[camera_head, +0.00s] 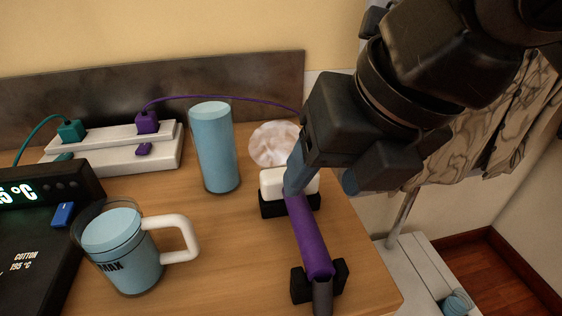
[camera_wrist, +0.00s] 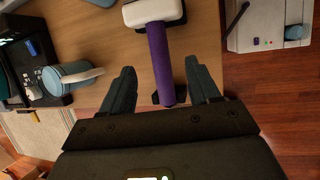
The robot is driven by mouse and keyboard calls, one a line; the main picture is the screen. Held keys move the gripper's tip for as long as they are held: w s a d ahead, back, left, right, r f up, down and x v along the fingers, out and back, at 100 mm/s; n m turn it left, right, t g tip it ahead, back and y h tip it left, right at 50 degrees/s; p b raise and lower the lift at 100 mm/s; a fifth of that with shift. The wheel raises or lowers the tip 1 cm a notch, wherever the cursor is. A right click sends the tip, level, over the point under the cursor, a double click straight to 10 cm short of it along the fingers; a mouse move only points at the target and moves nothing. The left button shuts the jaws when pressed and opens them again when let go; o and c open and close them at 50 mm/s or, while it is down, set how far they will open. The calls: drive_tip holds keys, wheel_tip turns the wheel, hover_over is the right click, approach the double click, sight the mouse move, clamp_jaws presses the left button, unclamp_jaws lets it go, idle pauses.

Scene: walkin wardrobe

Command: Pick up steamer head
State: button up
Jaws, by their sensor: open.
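The steamer head has a white head (camera_head: 272,182) and a purple handle (camera_head: 309,236). It rests in black cradle supports (camera_head: 299,286) near the table's right edge. In the wrist view the purple handle (camera_wrist: 160,62) lies between the two fingers, with the white head (camera_wrist: 150,12) at the top. My gripper (camera_wrist: 158,80) is open, one finger on each side of the handle, apart from it in the picture. In the head view my gripper (camera_head: 318,183) is over the head end of the handle and hides part of it. I cannot tell its exact height above the handle.
A measuring jug (camera_head: 124,249), a black display unit (camera_head: 36,245) and a power strip (camera_head: 112,149) with plugs are to the left. Hanging clothes (camera_head: 490,125) are at right.

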sight(303, 205)
drive_tip(key=b+x, duration=0.1)
drive_tip(key=x, duration=0.6)
drive_tip(key=shift+a+f, duration=0.2)
drive_tip(key=shift+f, duration=0.1)
drive_tip(key=c, duration=1)
